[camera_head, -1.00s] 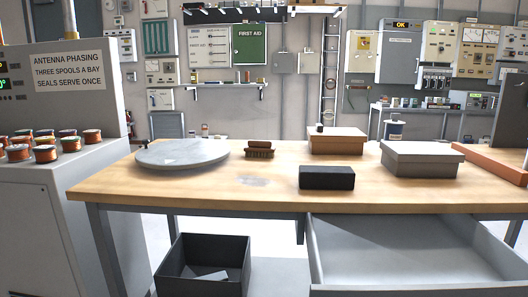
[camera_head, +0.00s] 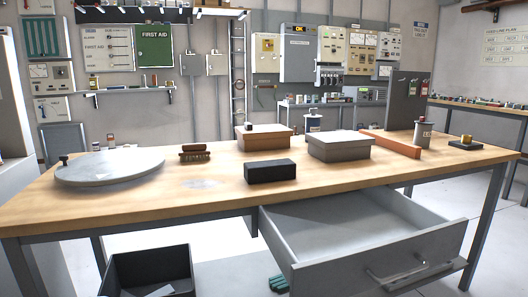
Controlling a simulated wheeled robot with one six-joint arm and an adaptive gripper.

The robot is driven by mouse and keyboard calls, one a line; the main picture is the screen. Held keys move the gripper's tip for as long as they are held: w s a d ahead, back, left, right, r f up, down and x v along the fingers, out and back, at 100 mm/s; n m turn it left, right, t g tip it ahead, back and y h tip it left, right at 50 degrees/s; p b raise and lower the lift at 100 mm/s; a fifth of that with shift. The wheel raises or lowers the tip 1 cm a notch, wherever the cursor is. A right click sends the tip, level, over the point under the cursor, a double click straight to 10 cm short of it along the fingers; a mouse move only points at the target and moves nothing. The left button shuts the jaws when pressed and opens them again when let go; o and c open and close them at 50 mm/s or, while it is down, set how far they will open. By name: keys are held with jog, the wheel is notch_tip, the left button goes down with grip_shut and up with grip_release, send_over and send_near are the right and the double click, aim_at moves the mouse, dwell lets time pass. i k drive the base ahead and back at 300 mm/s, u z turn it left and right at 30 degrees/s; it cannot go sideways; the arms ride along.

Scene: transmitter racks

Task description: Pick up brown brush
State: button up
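The brown brush (camera_head: 194,152) lies on the wooden workbench (camera_head: 130,203), bristles down, with a brown back. It is between the round grey disc (camera_head: 110,166) on its left and the black block (camera_head: 270,171) in front on its right. Nothing touches it, and its whole near side shows. My gripper is not in the head view.
Two lidded boxes, one brown (camera_head: 264,138) and one grey (camera_head: 339,146), stand right of the brush. An open drawer (camera_head: 350,235) juts out below the bench front. A black open bin (camera_head: 150,272) stands on the floor at lower left. The bench's front left is clear.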

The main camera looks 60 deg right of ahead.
aim_at(191, 150)
jog(key=z, duration=1.6)
